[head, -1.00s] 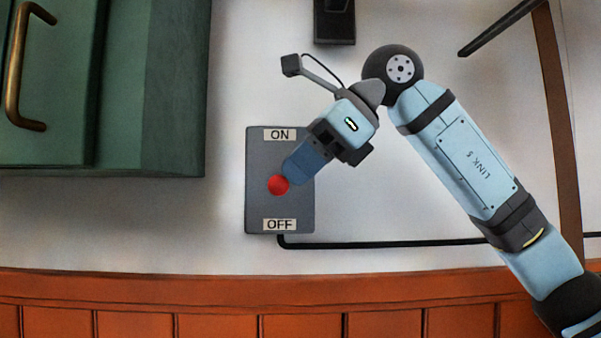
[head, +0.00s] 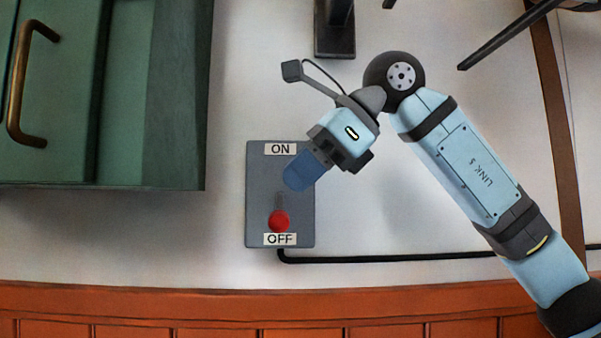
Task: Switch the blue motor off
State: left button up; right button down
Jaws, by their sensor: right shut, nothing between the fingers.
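A grey switch box (head: 258,200) is on the pale wall, with an ON label at its top and an OFF label at its bottom. Its red knob (head: 279,221) sits at the lower end of a short slot, just above the OFF label. My right gripper (head: 297,178) is shut and empty, in front of the box's upper right part, above the knob and apart from it in the picture. The blue motor itself cannot be made out. My left gripper is not in view.
A green cabinet (head: 175,100) with a brass handle (head: 22,90) fills the upper left. A black cable (head: 390,258) runs right from the box. Orange-brown panelling (head: 250,305) lies below. A dark fixture (head: 335,40) is above. Bare wall surrounds the box.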

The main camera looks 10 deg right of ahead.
jog(key=b+v, duration=0.1)
jog(key=v, duration=0.6)
jog(key=shift+d+r, duration=0.15)
jog(key=shift+s, duration=0.1)
dwell(0.4)
